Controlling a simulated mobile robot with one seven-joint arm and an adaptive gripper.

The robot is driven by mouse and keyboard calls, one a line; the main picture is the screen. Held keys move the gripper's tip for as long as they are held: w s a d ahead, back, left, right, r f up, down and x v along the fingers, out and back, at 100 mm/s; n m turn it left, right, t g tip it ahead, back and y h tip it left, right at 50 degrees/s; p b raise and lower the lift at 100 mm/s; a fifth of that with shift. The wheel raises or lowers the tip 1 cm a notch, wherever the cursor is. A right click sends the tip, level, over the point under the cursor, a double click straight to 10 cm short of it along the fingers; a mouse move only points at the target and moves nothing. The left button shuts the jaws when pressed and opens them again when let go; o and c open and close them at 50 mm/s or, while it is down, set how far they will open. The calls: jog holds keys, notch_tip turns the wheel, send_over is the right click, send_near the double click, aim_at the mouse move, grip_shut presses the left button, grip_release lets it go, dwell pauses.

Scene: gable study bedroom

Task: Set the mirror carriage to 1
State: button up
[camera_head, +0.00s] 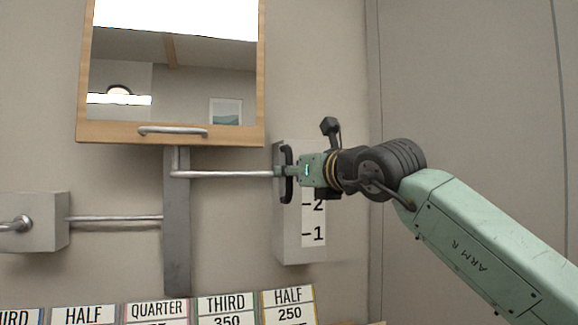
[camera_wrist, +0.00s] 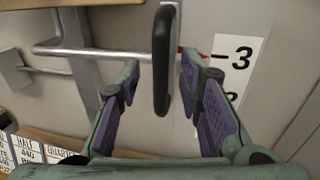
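The wood-framed mirror (camera_head: 172,133) hangs on the wall at upper left. Below it, a bent metal rod (camera_head: 225,174) runs right to a black vertical handle (camera_head: 287,190) on a grey scale box (camera_head: 290,235). The handle stands upright in the wrist view (camera_wrist: 162,75). A red pointer shows behind it, about level with the 3 on the white scale (camera_wrist: 238,57). The head view shows 2 and 1 below; my gripper hides the 3 there. My gripper (camera_wrist: 160,70) is open, its fingers either side of the handle, with visible gaps.
A metal bar handle (camera_head: 172,131) is on the mirror's lower frame. A grey wall box (camera_head: 40,222) with a rod is at left. A row of labelled cards or books (camera_head: 228,306) stands low in front. The wall right of the scale is bare.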

jog(key=shift+x, duration=1.05)
grip_shut()
